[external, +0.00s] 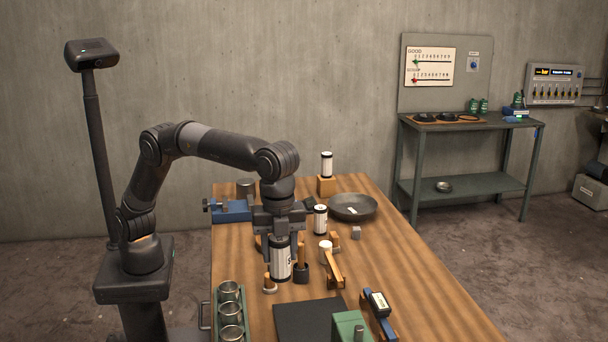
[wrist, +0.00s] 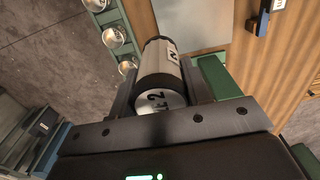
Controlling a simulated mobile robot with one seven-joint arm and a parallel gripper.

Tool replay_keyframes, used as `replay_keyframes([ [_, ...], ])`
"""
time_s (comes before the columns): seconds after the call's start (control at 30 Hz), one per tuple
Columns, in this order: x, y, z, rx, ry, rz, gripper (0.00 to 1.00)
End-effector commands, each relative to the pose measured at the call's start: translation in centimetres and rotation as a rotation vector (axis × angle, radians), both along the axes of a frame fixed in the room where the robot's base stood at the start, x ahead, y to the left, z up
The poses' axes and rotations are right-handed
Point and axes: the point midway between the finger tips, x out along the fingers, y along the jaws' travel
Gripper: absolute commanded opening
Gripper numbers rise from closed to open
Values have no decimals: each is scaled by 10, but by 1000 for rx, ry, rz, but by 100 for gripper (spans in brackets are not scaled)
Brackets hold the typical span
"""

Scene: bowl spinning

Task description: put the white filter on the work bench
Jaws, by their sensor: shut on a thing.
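My gripper (external: 281,248) is shut on a white filter (external: 281,262), an upright white cylinder with dark ends. The filter is above the left part of the wooden work bench (external: 400,275); I cannot tell whether its bottom touches the top. In the wrist view the filter (wrist: 160,65) lies between both fingers, with a "2" on its pale end and a dark band further along. Two similar white cylinders stand apart from it: one (external: 320,219) on the bench right of my gripper, one (external: 326,164) on a small wooden block at the back.
A rack of metal cups (external: 229,292) is at the front left. A dark mat (external: 307,320), a green block (external: 350,328) and wooden-handled tools (external: 333,268) are close by. A shallow bowl (external: 352,207) is behind right. The bench's right side is clear. A grey bench (external: 465,122) stands by the wall.

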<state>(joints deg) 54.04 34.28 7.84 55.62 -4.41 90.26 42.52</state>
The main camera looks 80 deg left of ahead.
Motion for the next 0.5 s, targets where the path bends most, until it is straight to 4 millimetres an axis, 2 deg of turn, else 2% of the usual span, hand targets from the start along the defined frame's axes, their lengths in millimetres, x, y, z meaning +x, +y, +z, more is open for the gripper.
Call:
replay_keyframes([
  [0.03,-1,1,-12,4,3,0,20],
  [0.3,0,1,-64,4,2,0,20],
  [0.43,6,3,-78,3,2,3,20],
  [0.5,17,7,-85,2,1,4,20],
])
